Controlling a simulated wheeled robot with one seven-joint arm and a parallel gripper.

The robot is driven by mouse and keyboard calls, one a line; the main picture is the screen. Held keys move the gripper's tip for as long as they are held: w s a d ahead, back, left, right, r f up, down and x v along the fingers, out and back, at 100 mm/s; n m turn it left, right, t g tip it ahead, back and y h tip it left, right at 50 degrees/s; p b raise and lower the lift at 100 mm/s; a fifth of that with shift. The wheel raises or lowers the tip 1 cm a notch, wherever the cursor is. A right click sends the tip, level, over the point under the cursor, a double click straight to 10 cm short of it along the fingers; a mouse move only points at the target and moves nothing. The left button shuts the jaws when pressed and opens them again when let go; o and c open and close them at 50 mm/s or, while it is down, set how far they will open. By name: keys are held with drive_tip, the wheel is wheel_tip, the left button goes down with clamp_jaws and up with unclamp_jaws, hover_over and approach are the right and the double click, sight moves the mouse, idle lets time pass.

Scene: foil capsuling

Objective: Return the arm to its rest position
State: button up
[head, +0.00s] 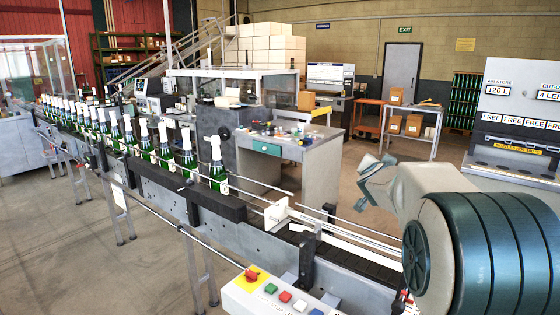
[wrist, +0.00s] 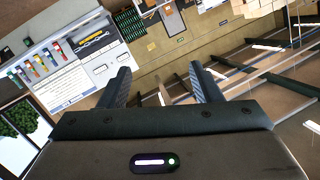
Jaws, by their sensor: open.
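My arm reaches in from the right side of the head view, a pale and dark teal form. My gripper (head: 370,172) is at its far end, raised in the air beyond the conveyor's right part. In the wrist view my gripper (wrist: 162,88) has its two dark fingers spread apart with nothing between them. Behind the fingers are a tan wall and tilted room fittings, well away from the gripper.
A conveyor (head: 350,262) crosses from left to lower right, with a row of green white-capped bottles (head: 217,165) on its left part. A button panel (head: 275,293) is at the front. A workbench (head: 300,150) stands behind. A cabinet (head: 515,110) stands at right. Floor between them is clear.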

drive_tip(key=s+a+f+n+g+y, duration=0.25)
drive_tip(key=s+a+n+y, duration=0.3)
drive_tip(key=s+a, duration=0.4)
drive_tip(key=s+a+f+n+g, duration=0.1)
drive_tip(key=s+f+g, duration=0.3)
drive_tip(key=s, duration=1.1)
drive_tip(key=s+a+f+n+g, duration=0.2)
drive_tip(key=s+f+g, duration=0.2)
drive_tip(key=s+f, duration=0.6)
drive_tip(key=s, duration=0.5)
drive_tip(key=shift+s+f+y, duration=0.2)
drive_tip(key=shift+s+y, duration=0.15)
drive_tip(key=shift+a, duration=0.1)
